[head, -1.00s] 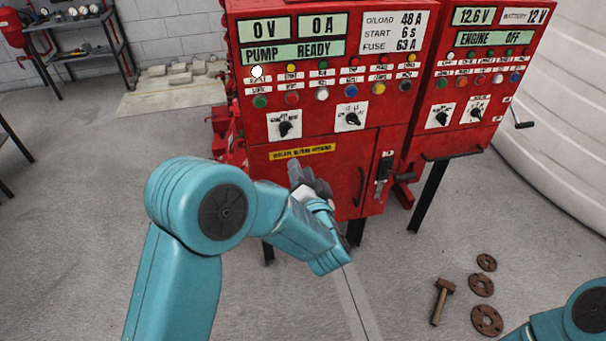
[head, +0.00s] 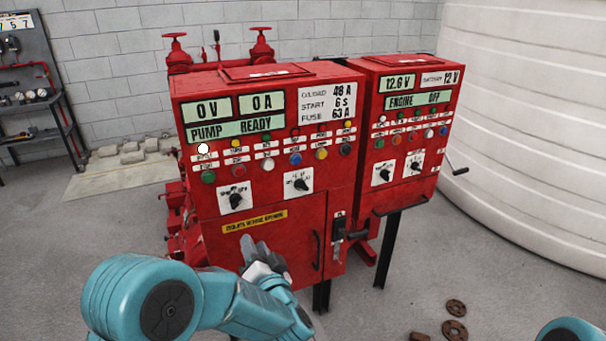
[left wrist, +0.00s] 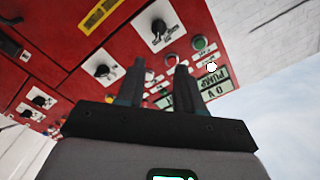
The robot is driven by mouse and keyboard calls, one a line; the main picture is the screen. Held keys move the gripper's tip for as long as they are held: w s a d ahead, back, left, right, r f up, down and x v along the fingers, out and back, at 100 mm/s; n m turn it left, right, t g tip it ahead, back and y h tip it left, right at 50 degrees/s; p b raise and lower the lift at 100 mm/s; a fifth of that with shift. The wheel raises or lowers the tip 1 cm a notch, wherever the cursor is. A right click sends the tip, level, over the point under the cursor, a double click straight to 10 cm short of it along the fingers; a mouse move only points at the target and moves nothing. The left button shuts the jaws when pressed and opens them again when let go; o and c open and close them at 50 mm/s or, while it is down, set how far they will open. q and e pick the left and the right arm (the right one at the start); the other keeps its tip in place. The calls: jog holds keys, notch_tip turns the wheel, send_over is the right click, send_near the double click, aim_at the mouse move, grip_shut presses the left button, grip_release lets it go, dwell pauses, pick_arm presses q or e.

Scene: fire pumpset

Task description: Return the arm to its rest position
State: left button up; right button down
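My left arm comes in from the lower left in the head view. Its gripper (head: 262,256) is in front of the lower door of the red pump control panel (head: 262,185). In the left wrist view the two fingers of the left gripper (left wrist: 159,75) stand apart with nothing between them. Beyond them the panel face (left wrist: 110,40) shows with its knobs and buttons, apart from the fingers as far as I can tell. Only a teal joint of my right arm shows at the lower right of the head view; its gripper is out of view.
A second red engine panel (head: 412,140) stands to the right on dark legs. A large white tank (head: 530,120) fills the right side. Rusty flanges (head: 455,330) lie on the grey floor (head: 500,270). A shelf (head: 45,100) stands at the far left.

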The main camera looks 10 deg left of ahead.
pick_arm(q)
jog(key=s+a+f+m+g+h, duration=0.1)
jog(key=s+a+f, duration=0.1)
jog(key=a+f, duration=0.3)
jog(key=s+a+f+g, duration=0.1)
jog(key=a+f, duration=0.1)
jog(key=f, duration=0.5)
jog(key=s+d+f+g+h, duration=0.3)
jog(key=s+f+h, duration=0.25)
jog(key=f, duration=0.65)
jog(key=s+d+f+n+g+h, duration=0.2)
jog(key=s+d+f+g+h, duration=0.1)
jog(key=s, duration=0.8)
jog(key=s+d+f+n+g+h, duration=0.3)
jog(key=s+d+g, duration=0.3)
jog(key=s, duration=0.5)
jog(key=shift+d+f+n+g+h, duration=0.3)
jog(key=shift+d+f+h, duration=0.4)
jog(key=shift+d, duration=0.55)
